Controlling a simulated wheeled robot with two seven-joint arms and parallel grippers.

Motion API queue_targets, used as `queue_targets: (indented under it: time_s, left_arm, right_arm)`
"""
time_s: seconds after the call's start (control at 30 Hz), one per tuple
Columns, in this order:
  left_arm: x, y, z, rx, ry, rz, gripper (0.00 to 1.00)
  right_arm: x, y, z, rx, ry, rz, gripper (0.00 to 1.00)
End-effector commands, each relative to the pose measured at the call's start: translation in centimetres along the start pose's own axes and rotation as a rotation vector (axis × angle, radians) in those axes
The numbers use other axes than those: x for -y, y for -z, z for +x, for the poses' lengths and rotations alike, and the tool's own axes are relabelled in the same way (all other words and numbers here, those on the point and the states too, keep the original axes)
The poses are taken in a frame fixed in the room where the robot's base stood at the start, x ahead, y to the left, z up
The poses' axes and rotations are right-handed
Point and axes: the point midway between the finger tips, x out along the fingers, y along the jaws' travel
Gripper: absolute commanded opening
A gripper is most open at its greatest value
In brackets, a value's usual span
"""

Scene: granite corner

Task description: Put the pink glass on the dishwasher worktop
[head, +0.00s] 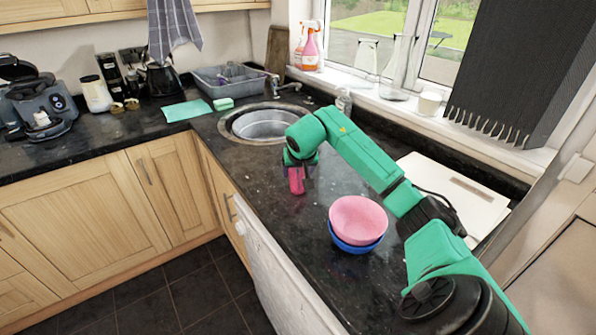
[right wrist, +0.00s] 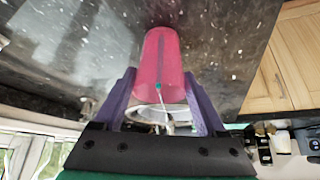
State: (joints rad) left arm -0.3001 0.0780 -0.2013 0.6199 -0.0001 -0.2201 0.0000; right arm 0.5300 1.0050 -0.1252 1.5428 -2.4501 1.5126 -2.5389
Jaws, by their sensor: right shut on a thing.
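The pink glass (head: 297,184) is upright at the dark granite worktop (head: 285,215), between the sink and the bowls. My right gripper (head: 297,171) comes down over it from above and is shut on it. In the right wrist view the pink glass (right wrist: 160,55) sits between the two purple fingers of the right gripper (right wrist: 160,78), its far end close to the granite. I cannot tell whether its base touches the stone. The white dishwasher front (head: 275,270) is below the worktop's front edge. My left gripper is not in view.
A pink bowl (head: 358,218) stacked in a blue bowl (head: 354,248) stands to the right of the glass. The round sink (head: 262,123) lies behind it. A white board (head: 455,190) lies near the window. The granite in front of the glass is clear.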

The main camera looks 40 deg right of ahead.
Motion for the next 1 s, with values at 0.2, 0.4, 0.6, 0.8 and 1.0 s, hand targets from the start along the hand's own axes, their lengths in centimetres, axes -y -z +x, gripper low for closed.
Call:
queue_targets:
  time_s: [0.2, 0.4, 0.6, 0.8, 1.0]
  left_arm:
    - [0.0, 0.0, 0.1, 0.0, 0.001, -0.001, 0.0]
    - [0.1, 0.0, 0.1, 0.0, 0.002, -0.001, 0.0]
    - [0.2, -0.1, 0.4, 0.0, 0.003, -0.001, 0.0]
    - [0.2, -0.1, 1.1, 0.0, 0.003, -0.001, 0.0]
    - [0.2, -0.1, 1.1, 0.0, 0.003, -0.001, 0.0]
  right_arm:
    - [0.0, -0.1, 0.2, 0.0, 0.001, -0.001, 1.0]
    - [0.0, -0.1, 0.2, 0.001, 0.001, -0.001, 1.0]
    - [0.0, 0.1, -1.5, -0.005, 0.0, -0.002, 1.0]
    - [0.0, 0.1, -7.0, -0.007, 0.0, -0.002, 1.0]
    - [0.0, 0.1, -11.3, -0.002, 0.0, -0.001, 1.0]
